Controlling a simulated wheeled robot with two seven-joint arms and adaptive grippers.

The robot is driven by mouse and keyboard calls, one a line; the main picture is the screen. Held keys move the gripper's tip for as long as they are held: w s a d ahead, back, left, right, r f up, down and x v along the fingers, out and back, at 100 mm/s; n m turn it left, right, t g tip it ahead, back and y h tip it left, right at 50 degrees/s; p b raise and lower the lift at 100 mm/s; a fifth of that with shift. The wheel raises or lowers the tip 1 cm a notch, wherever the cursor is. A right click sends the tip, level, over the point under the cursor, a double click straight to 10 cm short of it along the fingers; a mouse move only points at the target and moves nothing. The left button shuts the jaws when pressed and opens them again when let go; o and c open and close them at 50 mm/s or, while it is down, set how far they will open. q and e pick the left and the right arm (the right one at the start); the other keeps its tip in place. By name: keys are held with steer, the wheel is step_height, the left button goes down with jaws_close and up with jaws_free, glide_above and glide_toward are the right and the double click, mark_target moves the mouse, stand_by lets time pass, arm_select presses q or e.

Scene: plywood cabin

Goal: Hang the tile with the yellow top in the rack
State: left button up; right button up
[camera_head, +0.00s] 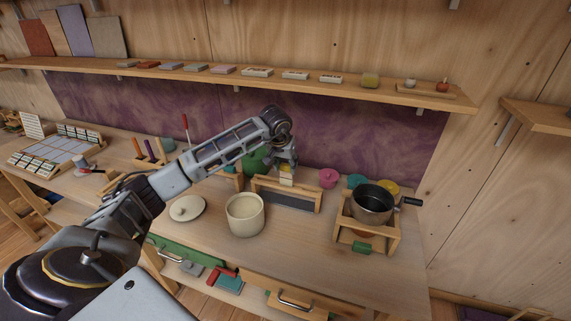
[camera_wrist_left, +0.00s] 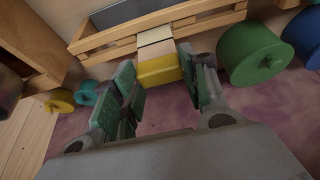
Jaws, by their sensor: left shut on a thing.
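The tile with the yellow top (camera_wrist_left: 160,72) is pale cream below its yellow end. In the head view it shows as a small pale and yellow piece (camera_head: 287,170) under my left gripper (camera_head: 285,162). In the left wrist view my left gripper (camera_wrist_left: 163,88) has its green-padded fingers on both sides of the yellow end and is shut on it. The wooden rack (camera_head: 268,185) stands on the bench with a dark panel in it. The tile is at the rack's upper rail (camera_wrist_left: 205,22); I cannot tell whether it rests on it. My right gripper is out of view.
A cream pot (camera_head: 245,216) and its lid (camera_head: 188,207) stand in front of the rack. A dark pot (camera_head: 372,203) in a wooden stand is to the right. Green (camera_wrist_left: 250,53), blue and yellow round objects are beside the rack. A long shelf (camera_head: 200,75) runs above the bench.

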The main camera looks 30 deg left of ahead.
mark_target(286, 179)
arm_select(q)
steer(key=shift+f+b, duration=0.35)
steer(key=shift+f, duration=0.3)
steer(key=shift+f+b, duration=0.4)
steer(key=shift+f, duration=0.2)
steer(key=shift+f+b, duration=1)
steer(key=shift+f, duration=0.5)
steer(key=shift+f+b, duration=0.3)
steer(key=shift+f, duration=0.25)
steer(key=o, duration=0.9)
steer(key=shift+o, duration=0.2)
steer(key=shift+r, duration=0.1)
